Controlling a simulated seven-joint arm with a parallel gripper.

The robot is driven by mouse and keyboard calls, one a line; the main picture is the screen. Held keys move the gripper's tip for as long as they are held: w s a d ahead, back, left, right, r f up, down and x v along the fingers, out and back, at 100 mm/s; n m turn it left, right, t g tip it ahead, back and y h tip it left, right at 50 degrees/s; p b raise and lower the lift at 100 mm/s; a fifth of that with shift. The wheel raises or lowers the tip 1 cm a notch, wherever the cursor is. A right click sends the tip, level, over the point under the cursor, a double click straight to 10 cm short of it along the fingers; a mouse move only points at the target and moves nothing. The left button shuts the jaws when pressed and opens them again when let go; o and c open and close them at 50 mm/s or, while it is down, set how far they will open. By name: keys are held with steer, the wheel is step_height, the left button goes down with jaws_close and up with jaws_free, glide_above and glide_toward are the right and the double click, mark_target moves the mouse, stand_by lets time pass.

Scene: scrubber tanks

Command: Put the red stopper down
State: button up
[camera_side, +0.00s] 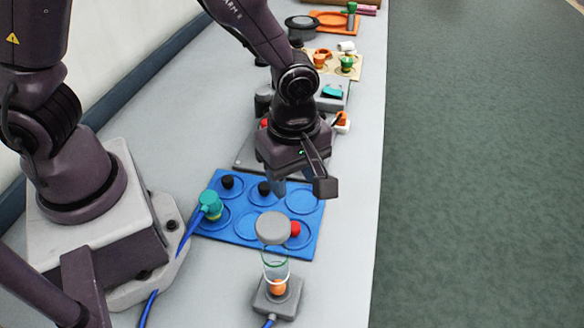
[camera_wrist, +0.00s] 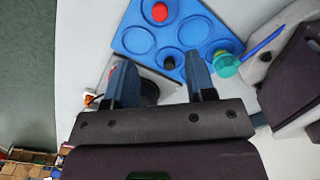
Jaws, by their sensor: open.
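The red stopper (camera_side: 295,229) sits at the front right recess of the blue tray (camera_side: 310,240), partly hidden by a grey disc in the side view. In the wrist view the red stopper (camera_wrist: 160,12) stands inside a round recess of the tray (camera_wrist: 199,28). My gripper (camera_side: 302,187) is open and empty above the tray's back right part, behind and apart from the red stopper. In the wrist view my gripper (camera_wrist: 162,85) shows its two fingers spread wide, with nothing held between them.
Black stoppers (camera_side: 227,182) stand in the tray's back row. A teal fitting (camera_side: 210,205) with a blue hose sits at its left. The grey disc (camera_side: 272,228) tops a clear tube on a grey base (camera_side: 278,297) in front. Several items line the bench behind.

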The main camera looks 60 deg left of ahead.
steer(key=s+a+r+m+t, duration=0.2)
steer(key=s+a+r+m, duration=0.1)
steer(key=r+m, duration=0.3)
steer(key=s+a+r+m+t, duration=0.1)
steer(key=s+a+r+m, duration=0.2)
steer(key=a+r+m, duration=0.2)
steer(key=s+a+r+m+t, duration=0.2)
steer(key=a+r+m, duration=0.3)
steer(key=r, duration=0.5)
steer(key=shift+s+m+t, duration=0.3)
steer(key=shift+s+m, duration=0.2)
steer(key=shift+m, duration=0.5)
